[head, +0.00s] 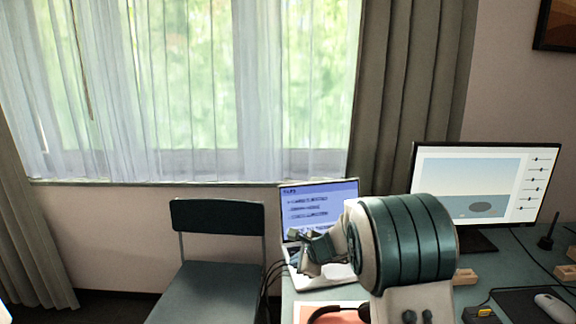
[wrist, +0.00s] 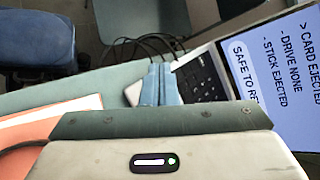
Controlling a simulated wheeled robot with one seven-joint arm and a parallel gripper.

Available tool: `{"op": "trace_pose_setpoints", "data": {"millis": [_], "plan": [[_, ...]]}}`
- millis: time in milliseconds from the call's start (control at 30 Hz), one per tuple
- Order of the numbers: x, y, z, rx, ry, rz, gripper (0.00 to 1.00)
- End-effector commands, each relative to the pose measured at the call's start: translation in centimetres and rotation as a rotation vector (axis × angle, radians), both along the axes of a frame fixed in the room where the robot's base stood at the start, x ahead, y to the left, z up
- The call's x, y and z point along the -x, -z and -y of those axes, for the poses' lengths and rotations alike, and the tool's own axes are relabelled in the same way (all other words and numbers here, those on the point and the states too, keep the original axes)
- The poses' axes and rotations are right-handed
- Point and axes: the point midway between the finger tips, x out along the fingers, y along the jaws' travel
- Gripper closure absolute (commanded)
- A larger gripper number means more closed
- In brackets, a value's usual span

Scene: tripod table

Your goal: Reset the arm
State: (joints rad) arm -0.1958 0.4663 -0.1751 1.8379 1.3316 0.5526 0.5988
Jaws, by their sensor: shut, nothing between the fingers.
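My gripper (head: 300,240) is at the end of my arm, in front of the open laptop (head: 322,203) in the head view. In the wrist view its two bluish fingers (wrist: 160,80) are together, with nothing between them. They show over the table edge beside the laptop keyboard (wrist: 200,78). My arm's thick green and white link fills the lower middle of the head view and hides part of the table. The laptop screen in the wrist view (wrist: 275,80) reads "CARD EJECTED", "DRIVE NONE" and "STICK EJECTED".
A chair (head: 218,217) stands left of the green table (head: 520,262). A monitor (head: 484,186), wooden blocks (head: 465,277), a yellow-black item (head: 480,314) and a mouse (head: 554,308) are to the right.

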Motion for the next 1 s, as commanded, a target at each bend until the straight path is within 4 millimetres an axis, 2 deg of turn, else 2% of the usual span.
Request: {"op": "trace_pose_setpoints", "data": {"millis": [67,267,567,667,767,1000], "plan": [[0.2,-0.4,0.0,0.006,-0.010,0.004,1.00],[2.6,-2.6,0.3,0.064,-0.107,0.032,1.00],[7.5,-6.4,1.1,0.189,-0.300,0.085,1.00],[10.1,-8.0,1.5,0.253,-0.396,0.110,1.00],[13.5,-10.0,2.4,0.343,-0.523,0.140,1.00],[23.2,-13.4,5.4,0.616,-0.875,0.196,1.00]]}}
